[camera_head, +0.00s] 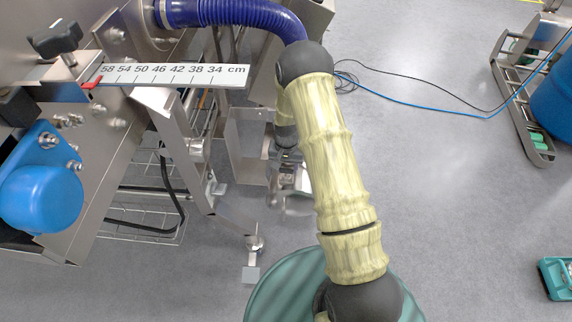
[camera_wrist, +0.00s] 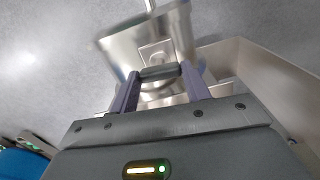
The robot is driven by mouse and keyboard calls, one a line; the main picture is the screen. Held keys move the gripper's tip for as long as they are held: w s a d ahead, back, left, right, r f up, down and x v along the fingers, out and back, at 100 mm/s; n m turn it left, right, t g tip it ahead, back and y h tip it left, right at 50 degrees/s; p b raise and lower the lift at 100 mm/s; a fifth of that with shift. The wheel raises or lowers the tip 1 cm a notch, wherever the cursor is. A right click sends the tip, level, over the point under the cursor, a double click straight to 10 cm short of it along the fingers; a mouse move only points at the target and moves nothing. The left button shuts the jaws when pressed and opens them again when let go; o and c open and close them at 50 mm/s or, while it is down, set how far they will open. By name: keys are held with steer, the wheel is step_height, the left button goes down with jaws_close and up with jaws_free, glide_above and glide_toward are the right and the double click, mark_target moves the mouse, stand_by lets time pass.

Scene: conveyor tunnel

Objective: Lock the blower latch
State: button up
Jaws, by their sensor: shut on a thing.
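In the wrist view, the two fingers of my gripper (camera_wrist: 160,84) are closed on a short grey cylindrical bar (camera_wrist: 159,72), which looks like the latch handle. The bar lies across a shiny metal bracket (camera_wrist: 113,42) with a small square plate behind it. In the head view, my gripper (camera_head: 288,172) is low beside the machine's right side, partly hidden by my arm. An open metal housing (camera_head: 246,150) stands just left of it. The latch itself is too small and covered to make out in the head view, and its locked or unlocked state cannot be told.
The steel machine fills the left, with a centimetre scale (camera_head: 180,76), a black knob (camera_head: 56,40) and a blue motor (camera_head: 42,195). A blue hose (camera_head: 235,12) arches above. Cables (camera_head: 420,92) lie on the floor.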

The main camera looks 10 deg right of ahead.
steer(key=shift+o, duration=0.2)
steer(key=shift+w+a+r+m+p, duration=0.15)
steer(key=shift+a+r+m+p, duration=0.1)
steer(key=shift+m+p, duration=0.3)
steer(key=m, duration=0.1)
steer(key=m+p, duration=0.2)
steer(key=shift+d+m, duration=0.25)
steer(key=shift+m, duration=0.1)
steer(key=m+p, duration=0.2)
steer(key=m, duration=0.1)
steer(key=shift+f+m+p, duration=0.1)
steer(key=shift+m+p, duration=0.2)
steer(key=shift+p, duration=0.05)
steer(key=shift+c, duration=0.2)
steer(key=m+p, duration=0.2)
steer(key=m, duration=0.2)
steer(key=shift+a+m, duration=0.1)
steer(key=shift+m, duration=0.2)
steer(key=shift+m+p, duration=0.85)
steer(key=shift+m, duration=1.05)
steer(key=shift+f, duration=0.1)
steer(key=o, duration=0.9)
steer(key=shift+a, duration=0.1)
steer(key=shift+o, duration=0.5)
